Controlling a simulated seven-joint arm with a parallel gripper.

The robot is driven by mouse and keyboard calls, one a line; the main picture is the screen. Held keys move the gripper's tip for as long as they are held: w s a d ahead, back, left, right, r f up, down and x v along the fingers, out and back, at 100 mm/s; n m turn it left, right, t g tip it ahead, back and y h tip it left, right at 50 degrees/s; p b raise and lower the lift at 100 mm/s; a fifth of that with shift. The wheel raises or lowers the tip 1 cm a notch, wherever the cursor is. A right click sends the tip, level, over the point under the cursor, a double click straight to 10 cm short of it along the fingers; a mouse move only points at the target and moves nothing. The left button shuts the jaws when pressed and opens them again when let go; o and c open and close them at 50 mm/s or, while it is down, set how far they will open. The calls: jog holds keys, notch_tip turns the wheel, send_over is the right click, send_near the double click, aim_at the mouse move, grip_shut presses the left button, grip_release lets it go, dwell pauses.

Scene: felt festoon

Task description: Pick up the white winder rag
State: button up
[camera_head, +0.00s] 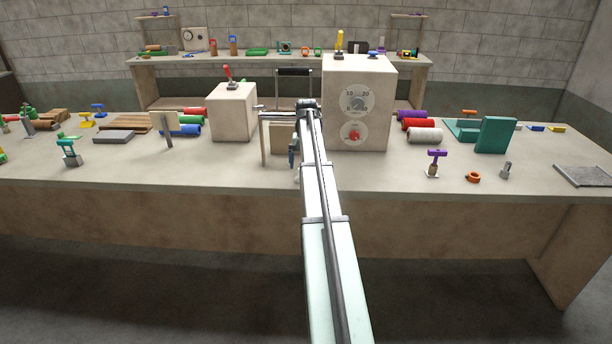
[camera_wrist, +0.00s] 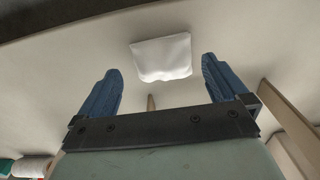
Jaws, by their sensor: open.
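The white rag (camera_wrist: 162,58) lies flat on the pale tabletop in the wrist view, a small folded, slightly rumpled square. My gripper (camera_wrist: 160,65) is open, with its two blue fingers wide apart and nothing between them. The rag shows beyond the fingertips, roughly centred between them and apart from both. In the head view my gripper (camera_head: 293,152) points down over the bench near a beige frame; one blue finger shows. My arm hides most of the area below it there, so I cannot make out the rag clearly in that view.
A beige frame (camera_head: 264,145) stands close left of my gripper. A tall box with dials (camera_head: 370,110) stands to the right, and a smaller box with a red lever (camera_head: 232,115) to the left. Coloured rolls (camera_head: 424,136) lie further right. The bench front is mostly clear.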

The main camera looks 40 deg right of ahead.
jog(key=shift+w+d+f, duration=0.1)
jog(key=shift+w+f, duration=0.05)
jog(key=shift+f, duration=1)
jog(key=shift+w+d+f, duration=0.1)
jog(key=shift+w+f, duration=0.05)
jog(key=shift+f, duration=0.95)
jog(key=c, duration=0.8)
jog(key=shift+o, duration=0.2)
notch_tip(320, 180, up, 10)
jog(key=shift+r, duration=0.1)
